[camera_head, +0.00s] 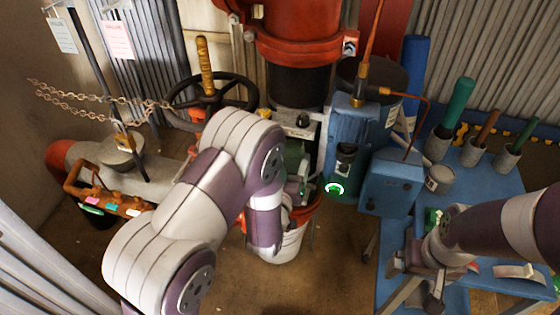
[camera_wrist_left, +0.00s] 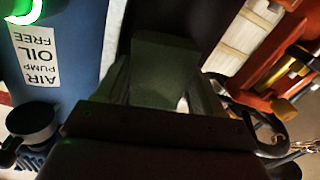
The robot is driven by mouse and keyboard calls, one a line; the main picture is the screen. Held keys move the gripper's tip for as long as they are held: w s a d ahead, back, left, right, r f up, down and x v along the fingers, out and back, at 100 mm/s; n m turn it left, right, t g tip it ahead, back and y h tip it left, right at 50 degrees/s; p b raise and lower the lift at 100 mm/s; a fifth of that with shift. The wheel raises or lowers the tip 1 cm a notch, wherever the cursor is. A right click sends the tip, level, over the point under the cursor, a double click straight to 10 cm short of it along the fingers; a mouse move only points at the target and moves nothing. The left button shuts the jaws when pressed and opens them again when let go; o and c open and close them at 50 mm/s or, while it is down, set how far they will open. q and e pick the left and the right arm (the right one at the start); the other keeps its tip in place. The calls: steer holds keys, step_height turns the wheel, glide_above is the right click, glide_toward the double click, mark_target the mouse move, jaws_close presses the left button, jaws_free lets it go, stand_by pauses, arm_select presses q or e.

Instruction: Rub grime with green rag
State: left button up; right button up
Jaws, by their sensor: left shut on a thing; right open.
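My left gripper (camera_wrist_left: 160,95) is shut on a dark green rag (camera_wrist_left: 162,65), which shows between its fingers in the left wrist view. The rag lies in front of a dark, shadowed surface, and I cannot tell whether it touches it. In the head view my left arm hides most of this gripper, near the foot of the black pipe section (camera_head: 297,87) below the red flange. No grime can be made out clearly. My right gripper (camera_head: 425,268) is open at the right, over the blue bench.
A blue pump (camera_head: 345,130) with a glowing green ring (camera_head: 335,189) stands right of my left arm. A white bucket (camera_head: 288,243) is below. A black handwheel (camera_head: 212,92) and chain (camera_head: 95,97) are at left. The blue bench (camera_head: 465,190) carries cups holding handled tools.

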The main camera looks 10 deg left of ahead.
arm_select(q)
steer(key=shift+s+d, duration=0.1)
steer(key=shift+d, duration=0.45)
steer(key=shift+a, duration=2.05)
steer(key=shift+d+b, duration=0.55)
steer(key=shift+d, duration=1.45)
steer(key=shift+w+r, duration=0.1)
steer(key=shift+w, duration=0.1)
steer(key=shift+a, duration=0.25)
steer(key=a, duration=0.3)
steer(key=shift+a, duration=0.25)
